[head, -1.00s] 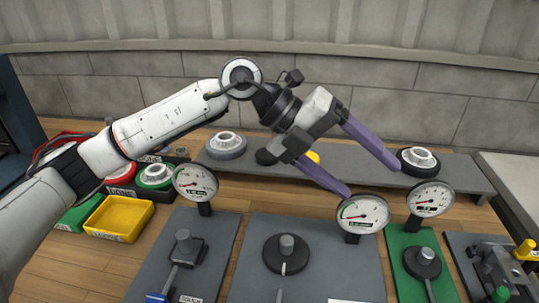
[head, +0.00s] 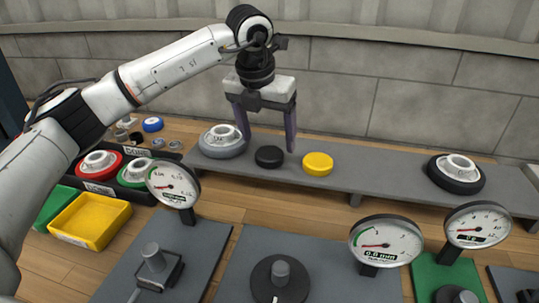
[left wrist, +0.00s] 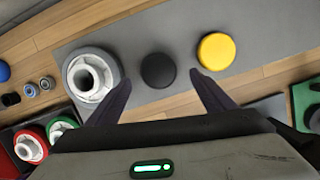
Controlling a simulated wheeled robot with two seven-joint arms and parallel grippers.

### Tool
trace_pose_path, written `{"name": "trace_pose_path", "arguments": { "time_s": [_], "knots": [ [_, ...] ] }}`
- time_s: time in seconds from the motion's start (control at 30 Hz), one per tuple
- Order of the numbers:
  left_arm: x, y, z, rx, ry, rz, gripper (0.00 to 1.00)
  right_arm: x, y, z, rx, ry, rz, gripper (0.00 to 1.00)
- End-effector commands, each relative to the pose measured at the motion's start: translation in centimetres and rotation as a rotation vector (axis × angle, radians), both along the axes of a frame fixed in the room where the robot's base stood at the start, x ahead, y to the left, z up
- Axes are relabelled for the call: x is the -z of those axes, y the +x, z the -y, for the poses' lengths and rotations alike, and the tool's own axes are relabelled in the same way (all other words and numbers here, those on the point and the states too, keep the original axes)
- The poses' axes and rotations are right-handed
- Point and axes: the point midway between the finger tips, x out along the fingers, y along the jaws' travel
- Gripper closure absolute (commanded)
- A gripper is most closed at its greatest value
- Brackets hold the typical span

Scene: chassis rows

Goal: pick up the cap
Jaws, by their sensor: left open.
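A round black cap (head: 269,156) lies flat on the grey raised shelf (head: 390,185). A yellow cap (head: 317,164) lies just to its right. My left gripper (head: 268,144) points down above the black cap, open and empty, its purple fingers spread to either side. In the left wrist view, the black cap (left wrist: 158,70) shows just beyond and between the fingertips, with the yellow cap (left wrist: 215,51) right of them. I cannot tell the exact height of the fingertips above the shelf. My right gripper is not in view.
A grey wheel-like part (head: 222,141) stands close left of the left gripper. A black one (head: 455,174) stands at the shelf's right. Dial gauges (head: 386,241) rise in front. A yellow bin (head: 92,220) and a dark tray with red and green rings are at left.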

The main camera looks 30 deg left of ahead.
Motion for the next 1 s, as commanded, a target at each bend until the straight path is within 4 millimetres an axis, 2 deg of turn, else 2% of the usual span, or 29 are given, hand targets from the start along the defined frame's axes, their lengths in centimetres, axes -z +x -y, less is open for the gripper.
{"name": "trace_pose_path", "arguments": {
  "time_s": [0.23, 0.37, 0.57, 0.83, 1.0],
  "knots": [
    [3.7, 0.9, -0.4, 0.0, 0.0, -0.003, 0.24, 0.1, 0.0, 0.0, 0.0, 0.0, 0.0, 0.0],
    [4.4, 1.1, -0.4, 0.0, -0.001, -0.001, 0.24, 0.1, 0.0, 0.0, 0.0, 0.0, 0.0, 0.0],
    [4.4, 1.2, -0.4, 0.0, -0.001, 0.0, 0.24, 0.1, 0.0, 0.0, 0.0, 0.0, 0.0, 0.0],
    [4.4, 1.2, -0.4, 0.0, -0.001, -0.001, 0.68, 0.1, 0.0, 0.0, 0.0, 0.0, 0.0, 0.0],
    [4.3, 1.2, -0.4, 0.0, -0.001, 0.0, 0.68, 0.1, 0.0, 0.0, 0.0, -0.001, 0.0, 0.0]
  ]
}}
